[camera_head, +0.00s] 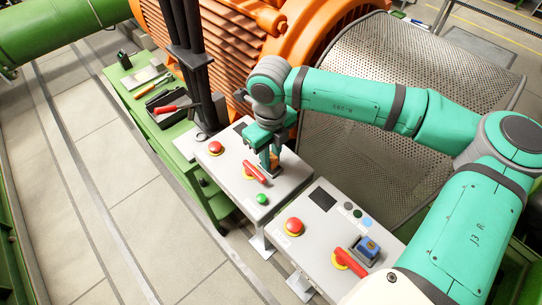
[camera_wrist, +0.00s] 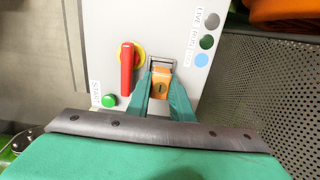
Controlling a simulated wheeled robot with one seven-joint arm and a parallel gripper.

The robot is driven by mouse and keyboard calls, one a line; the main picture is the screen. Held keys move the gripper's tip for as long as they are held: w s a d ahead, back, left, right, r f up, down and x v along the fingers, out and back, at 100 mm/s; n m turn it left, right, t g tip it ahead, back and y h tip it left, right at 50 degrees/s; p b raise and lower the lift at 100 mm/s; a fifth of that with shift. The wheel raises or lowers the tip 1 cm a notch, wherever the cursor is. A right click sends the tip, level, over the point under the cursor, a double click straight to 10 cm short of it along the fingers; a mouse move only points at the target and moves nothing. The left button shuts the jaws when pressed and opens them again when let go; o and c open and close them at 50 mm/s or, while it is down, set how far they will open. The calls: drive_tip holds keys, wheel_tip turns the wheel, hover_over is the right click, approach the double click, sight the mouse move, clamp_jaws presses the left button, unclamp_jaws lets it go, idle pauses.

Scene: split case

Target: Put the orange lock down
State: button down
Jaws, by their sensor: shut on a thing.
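My gripper (camera_head: 269,163) is at the far control box (camera_head: 222,170), pointing down at its panel. In the wrist view, the two green fingers (camera_wrist: 161,95) are shut on the orange lock (camera_wrist: 161,86), one on each side. The lock has a dark keyhole on its face. Its upper end is at a small grey metal frame (camera_wrist: 162,62) on the panel; I cannot tell whether its shackle passes through that frame. In the head view, a little of the lock (camera_head: 264,159) shows between the fingers.
Beside the lock are a red switch handle (camera_wrist: 127,70) and a green button (camera_wrist: 109,101). The near box carries a blue lock (camera_head: 368,247) and a red handle (camera_head: 350,262). A green bench (camera_head: 135,110) holds tools and a black toolbox. A perforated guard (camera_head: 345,130) stands behind.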

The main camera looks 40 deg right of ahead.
sight(272, 156)
drive_tip(key=shift+s+f, duration=0.1)
drive_tip(key=shift+f, duration=0.05)
drive_tip(key=c, duration=1.6)
unclamp_jaws()
drive_tip(key=shift+f, duration=0.1)
drive_tip(key=shift+o, duration=0.2)
wheel_tip(272, 156, up, 12)
